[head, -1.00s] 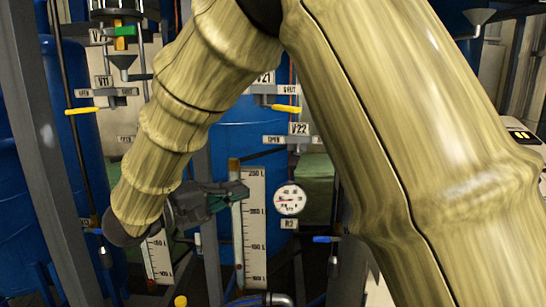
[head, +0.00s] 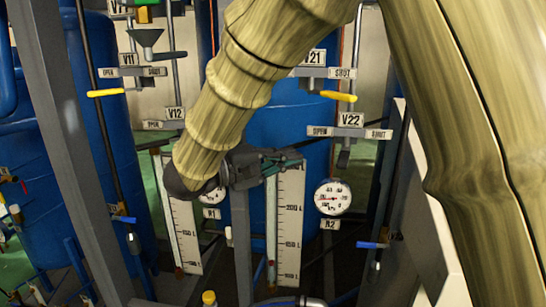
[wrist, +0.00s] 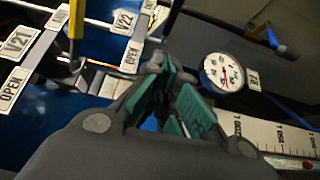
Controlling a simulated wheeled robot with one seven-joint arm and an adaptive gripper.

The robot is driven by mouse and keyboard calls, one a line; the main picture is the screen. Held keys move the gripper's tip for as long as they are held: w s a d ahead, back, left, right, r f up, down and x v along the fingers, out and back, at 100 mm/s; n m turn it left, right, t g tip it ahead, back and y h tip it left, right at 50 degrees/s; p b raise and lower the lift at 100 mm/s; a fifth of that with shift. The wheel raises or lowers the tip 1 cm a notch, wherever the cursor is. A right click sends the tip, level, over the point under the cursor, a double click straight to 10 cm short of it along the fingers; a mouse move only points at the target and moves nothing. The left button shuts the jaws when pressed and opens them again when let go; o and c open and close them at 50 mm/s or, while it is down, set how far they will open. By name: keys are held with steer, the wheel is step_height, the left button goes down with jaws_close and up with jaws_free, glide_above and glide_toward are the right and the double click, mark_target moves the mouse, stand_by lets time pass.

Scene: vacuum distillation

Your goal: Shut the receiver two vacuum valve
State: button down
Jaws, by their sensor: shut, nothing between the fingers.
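The receiver two column carries the V21 label (head: 314,57) with a yellow handle (head: 338,96) below it, lying toward its SHUT plate. Lower is the V22 label (head: 351,120), between OPEN and SHUT plates, with a dark handle (head: 344,158) hanging beneath; its turn is unclear. Which one is the vacuum valve is not marked. My gripper (head: 288,160) is shut and empty, left of and below V22, in front of the level scale. In the wrist view my gripper (wrist: 165,78) points toward the V22 label (wrist: 125,22), apart from it; the yellow handle (wrist: 76,20) shows upper left.
The R2 gauge (head: 333,197) is just right of my gripper, above a blue lever (head: 372,245). The level scale (head: 290,225) stands behind my gripper. V11 (head: 128,60) and V12 (head: 174,113) are at left. Grey frame posts (head: 70,150) stand at left.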

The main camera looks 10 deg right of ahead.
steer(key=p, duration=0.2)
glide_toward(345, 149)
steer(key=d, duration=0.1)
steer(key=shift+x, duration=0.8)
steer(key=shift+s+f, duration=0.1)
steer(key=shift+f, duration=0.05)
steer(key=shift+d+t+p, duration=0.1)
steer(key=shift+t+p, duration=0.2)
steer(key=shift+p, duration=0.05)
